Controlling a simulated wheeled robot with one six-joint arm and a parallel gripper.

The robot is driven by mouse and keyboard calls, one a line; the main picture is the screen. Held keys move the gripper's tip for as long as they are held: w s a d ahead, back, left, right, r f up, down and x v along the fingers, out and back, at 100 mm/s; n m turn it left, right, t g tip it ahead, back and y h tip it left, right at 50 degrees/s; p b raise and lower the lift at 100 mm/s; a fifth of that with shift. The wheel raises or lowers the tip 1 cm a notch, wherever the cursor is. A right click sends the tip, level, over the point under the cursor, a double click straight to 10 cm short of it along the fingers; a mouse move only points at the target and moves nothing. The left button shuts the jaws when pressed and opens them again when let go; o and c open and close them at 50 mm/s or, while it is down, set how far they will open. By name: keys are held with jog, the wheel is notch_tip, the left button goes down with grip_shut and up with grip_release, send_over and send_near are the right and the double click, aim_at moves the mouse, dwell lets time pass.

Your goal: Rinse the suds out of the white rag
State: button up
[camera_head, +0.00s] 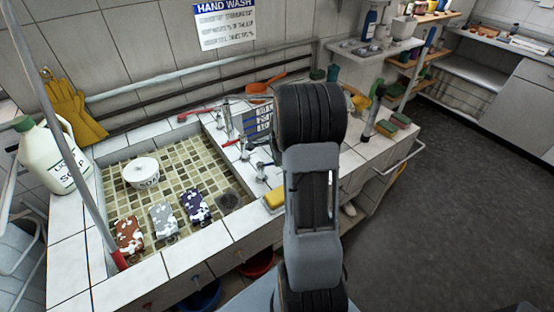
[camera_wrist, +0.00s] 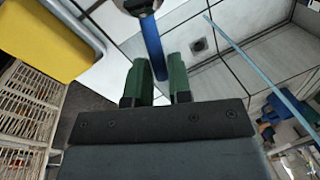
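In the head view, the white rag (camera_head: 164,219) lies on the sink's tiled floor, between a reddish-brown rag (camera_head: 130,236) and a dark blue rag (camera_head: 196,206). All three carry pale patches that look like suds. The sink (camera_head: 98,200) has a drain (camera_head: 228,201) to the right of the rags. Taps (camera_head: 262,172) stand at its right rim, partly hidden by my arm. In the wrist view, my gripper (camera_wrist: 162,82) has its two green fingers apart. A blue bar (camera_wrist: 152,50), like a tap lever, reaches toward the gap; I cannot tell whether it touches a finger. My arm hides the gripper in the head view.
A white soap pot (camera_head: 142,172) stands in the sink. A soap jug (camera_head: 50,158) and yellow gloves (camera_head: 75,112) are at left. A yellow sponge (camera_head: 274,199) lies on the right rim. A slanting pole (camera_head: 75,150) crosses the sink's left side. Open floor (camera_head: 450,220) lies at right.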

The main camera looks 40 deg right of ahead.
jog(key=o, duration=0.4)
jog(key=shift+c, duration=0.2)
notch_tip(320, 180, up, 14)
jog(key=s+a, duration=0.1)
jog(key=s, duration=0.1)
jog(key=shift+s+f+b, duration=0.25)
jog(key=shift+s+b, duration=0.05)
jog(key=shift+b, duration=0.05)
dwell(0.3)
